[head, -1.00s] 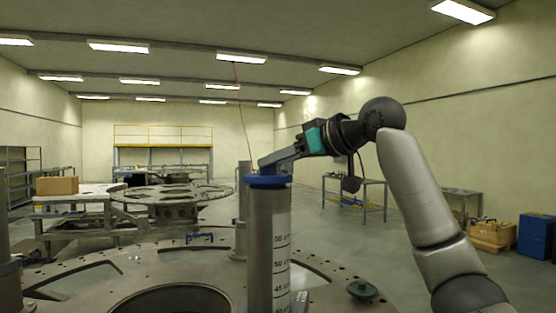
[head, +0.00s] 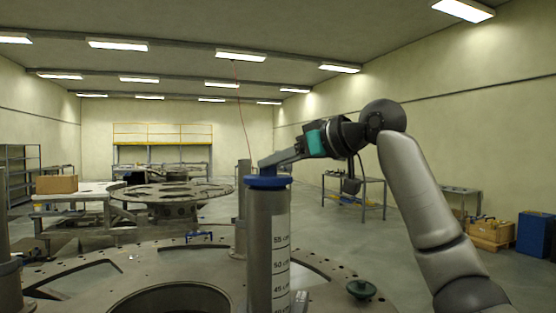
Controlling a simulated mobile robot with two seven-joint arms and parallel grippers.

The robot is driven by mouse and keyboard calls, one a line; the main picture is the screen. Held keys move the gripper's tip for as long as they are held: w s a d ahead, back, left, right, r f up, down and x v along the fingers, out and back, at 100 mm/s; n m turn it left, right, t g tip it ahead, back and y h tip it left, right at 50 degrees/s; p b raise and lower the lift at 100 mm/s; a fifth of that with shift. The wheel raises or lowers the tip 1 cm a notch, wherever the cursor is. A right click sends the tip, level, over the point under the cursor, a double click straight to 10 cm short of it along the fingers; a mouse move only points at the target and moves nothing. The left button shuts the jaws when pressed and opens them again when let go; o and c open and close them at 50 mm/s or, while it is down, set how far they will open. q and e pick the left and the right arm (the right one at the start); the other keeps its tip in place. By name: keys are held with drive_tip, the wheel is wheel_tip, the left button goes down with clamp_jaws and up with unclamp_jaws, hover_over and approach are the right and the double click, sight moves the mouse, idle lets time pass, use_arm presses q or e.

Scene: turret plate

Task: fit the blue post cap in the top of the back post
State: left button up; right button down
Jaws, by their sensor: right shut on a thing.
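The blue post cap (head: 269,183) is at the top of a grey metal post (head: 267,245) with a centimetre scale, right of the picture's middle. My right gripper (head: 270,168) is above the cap and shut on it. The cap's wide blue rim lies level across the post's top, and I cannot tell whether it is fully seated. The cap's lower part is hidden. My left gripper is not in view.
The post stands on a round turret plate (head: 95,272) with holes and a large central opening. A thinner post (head: 240,215) stands just behind it, and another (head: 9,275) is at the left edge.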

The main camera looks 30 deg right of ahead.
drive_tip(key=shift+f+b, duration=0.5)
drive_tip(key=shift+f, duration=0.05)
drive_tip(key=c, duration=0.7)
unclamp_jaws()
drive_tip(key=shift+s, duration=0.1)
drive_tip(key=v, duration=1.1)
drive_tip(key=shift+b, duration=0.3)
drive_tip(key=shift+f, duration=0.1)
